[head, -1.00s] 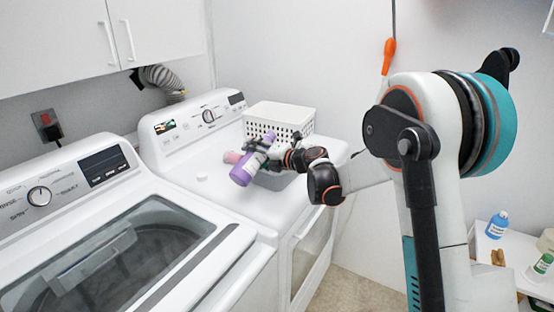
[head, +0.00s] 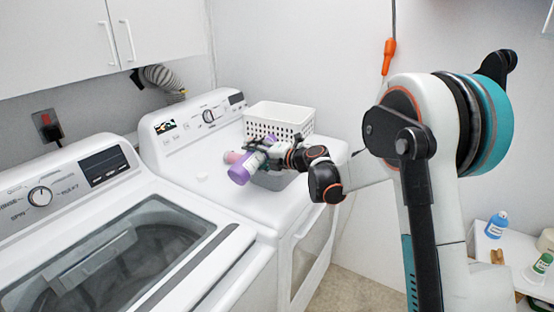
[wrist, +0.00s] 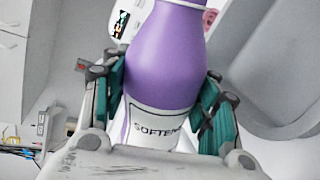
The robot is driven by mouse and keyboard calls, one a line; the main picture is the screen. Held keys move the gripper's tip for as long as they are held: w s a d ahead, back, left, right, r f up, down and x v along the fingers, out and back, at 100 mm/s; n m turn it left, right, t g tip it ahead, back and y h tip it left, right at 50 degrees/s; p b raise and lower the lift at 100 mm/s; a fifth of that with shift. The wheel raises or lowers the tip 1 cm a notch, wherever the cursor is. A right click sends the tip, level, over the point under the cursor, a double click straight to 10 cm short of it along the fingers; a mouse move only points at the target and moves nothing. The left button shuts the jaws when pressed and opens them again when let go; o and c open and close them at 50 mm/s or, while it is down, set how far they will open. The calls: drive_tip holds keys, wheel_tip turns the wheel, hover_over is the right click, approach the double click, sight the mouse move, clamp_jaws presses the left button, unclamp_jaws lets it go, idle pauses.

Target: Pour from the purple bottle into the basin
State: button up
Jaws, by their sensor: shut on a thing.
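The purple bottle (head: 241,172) is held tilted over the second machine's top in the head view. In the wrist view, the bottle (wrist: 170,60) shows a purple body and a white label reading "SOFTE…". My gripper (head: 270,157) is shut around it, with green-padded fingers on both sides of the label. The grey basin (head: 274,182) sits on the machine top, under and just behind the bottle and gripper, which hide much of it. I cannot see any liquid leaving the bottle.
A white perforated basket (head: 280,118) stands behind the gripper. A pink item (head: 233,157) is beside the bottle, partly hidden. The white machine top (head: 190,183) is clear at front left. A washer with a glass lid (head: 130,255) is nearer. A shelf at right holds a blue bottle (head: 497,225).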

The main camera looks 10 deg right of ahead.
drive_tip(key=shift+w+d+m+g, duration=0.3)
drive_tip(key=shift+w+m, duration=0.1)
drive_tip(key=shift+m, duration=0.2)
idle(0.4)
drive_tip(key=shift+w+d+f+m+g+y, duration=0.15)
drive_tip(key=shift+m+g+y, duration=0.25)
drive_tip(key=shift+m, duration=0.9)
idle(1.0)
drive_tip(key=shift+w+d+r+m+y, duration=0.25)
drive_tip(key=shift+r+m+y, duration=0.15)
drive_tip(key=shift+r+m, duration=0.25)
drive_tip(key=shift+c, duration=0.2)
idle(0.7)
